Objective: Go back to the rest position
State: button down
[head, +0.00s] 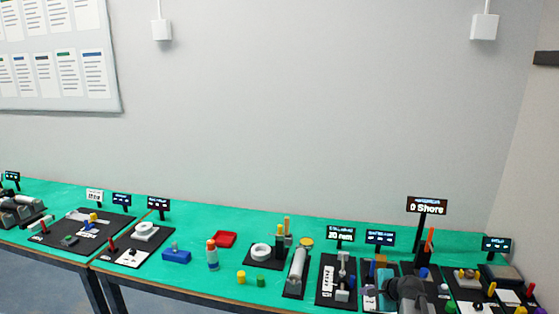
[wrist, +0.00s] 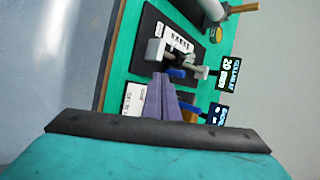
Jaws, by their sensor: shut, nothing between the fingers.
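My gripper (wrist: 166,80) shows in the wrist view as two purple fingers closed against each other, with nothing between them. They point toward a small bench device on a black plate (wrist: 172,50). In the head view my dark grey wrist is low at the right, over the table, and covers part of the devices there. The purple fingers (head: 370,297) show just left of it. I cannot tell how far the fingertips are from the devices.
Green tables (head: 205,276) run along the wall. A blue block (head: 176,256), a red tray (head: 225,239), a white ring (head: 261,251) and a grey cylinder (head: 298,268) stand left of my arm. A tall display (head: 427,207) rises behind it. The space above the tables is clear.

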jog(key=s+a+f+n+g+h, duration=0.1)
jog(key=s+a+f+n+g, duration=0.2)
jog(key=s+a+f+n, duration=0.3)
jog(key=s+a+f+n+g+h, duration=0.1)
jog(key=s+a+f+n+g, duration=0.15)
jog(key=s+n, duration=0.45)
jog(key=s+a+f+n+g+h, duration=0.1)
jog(key=s+a+f+n+g, duration=0.2)
jog(key=s+a+f+n, duration=0.4)
jog(key=s+d+f+m+g+b, duration=0.2)
jog(key=s+f+g+b, duration=0.3)
jog(key=s+f+b, duration=0.8)
jog(key=s+r+x, duration=0.1)
jog(key=s+x, duration=0.1)
jog(key=x, duration=0.8)
jog(key=s+r+x, duration=0.1)
jog(key=s+x, duration=0.1)
jog(key=x, duration=0.9)
jog(key=shift+s, duration=0.2)
